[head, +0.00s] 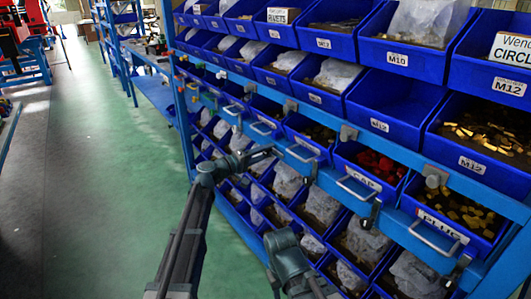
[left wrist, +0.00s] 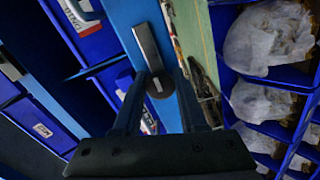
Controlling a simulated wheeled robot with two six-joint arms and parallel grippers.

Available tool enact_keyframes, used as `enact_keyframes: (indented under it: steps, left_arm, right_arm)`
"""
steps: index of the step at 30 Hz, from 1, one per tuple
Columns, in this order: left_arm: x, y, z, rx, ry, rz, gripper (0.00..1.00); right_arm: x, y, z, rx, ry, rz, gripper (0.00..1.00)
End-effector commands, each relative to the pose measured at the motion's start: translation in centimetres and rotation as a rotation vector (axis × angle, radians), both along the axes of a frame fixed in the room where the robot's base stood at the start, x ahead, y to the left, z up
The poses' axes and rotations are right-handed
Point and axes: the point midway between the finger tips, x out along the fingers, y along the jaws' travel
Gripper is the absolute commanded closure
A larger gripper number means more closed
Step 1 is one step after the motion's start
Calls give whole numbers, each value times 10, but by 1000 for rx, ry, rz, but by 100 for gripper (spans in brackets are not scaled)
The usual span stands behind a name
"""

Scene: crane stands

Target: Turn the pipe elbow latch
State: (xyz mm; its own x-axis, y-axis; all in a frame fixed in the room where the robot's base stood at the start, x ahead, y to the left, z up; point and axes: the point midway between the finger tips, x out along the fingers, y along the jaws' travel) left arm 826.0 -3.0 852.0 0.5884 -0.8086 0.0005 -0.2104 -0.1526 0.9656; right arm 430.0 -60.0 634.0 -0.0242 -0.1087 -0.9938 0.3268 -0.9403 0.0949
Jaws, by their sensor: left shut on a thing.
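My left gripper (head: 268,151) reaches from the left to the blue front rail of the bin rack in the head view. In the left wrist view, its two dark fingers (left wrist: 162,88) are shut on a latch, one on each side of its round brown base. The latch's flat grey metal lever (left wrist: 147,45) extends beyond the fingertips, roughly along the blue rail (left wrist: 125,20). In the head view the held latch is mostly hidden behind the gripper. I cannot read a pipe elbow label. My right arm shows low in the head view, but its gripper is not visible.
The rack holds rows of blue bins (head: 408,55) with parts and bags. Other grey latches (head: 348,133) and silver drawer handles (head: 357,190) stick out along the rails. The green floor (head: 110,170) on the left is clear.

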Motion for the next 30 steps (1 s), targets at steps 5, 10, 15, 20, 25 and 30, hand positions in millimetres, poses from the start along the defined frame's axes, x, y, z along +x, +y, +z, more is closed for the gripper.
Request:
enact_keyframes:
  steps: [5,10,15,20,25,30]
  left_arm:
    - [-2,0,-1,3,1,-2,37]
    - [-1,0,-1,1,1,-2,29]
    - [-1,1,0,1,1,-1,29]
    - [-11,12,0,1,0,1,29]
    - [-33,41,0,1,1,2,29]
    - [-54,71,-1,1,1,2,29]
  right_arm:
    - [0,0,0,0,0,0,50]
    - [0,0,0,0,0,0,50]
    - [0,0,0,0,0,0,50]
    - [0,0,0,0,0,0,50]
    - [0,0,0,0,0,0,50]
    - [0,0,0,0,0,0,50]
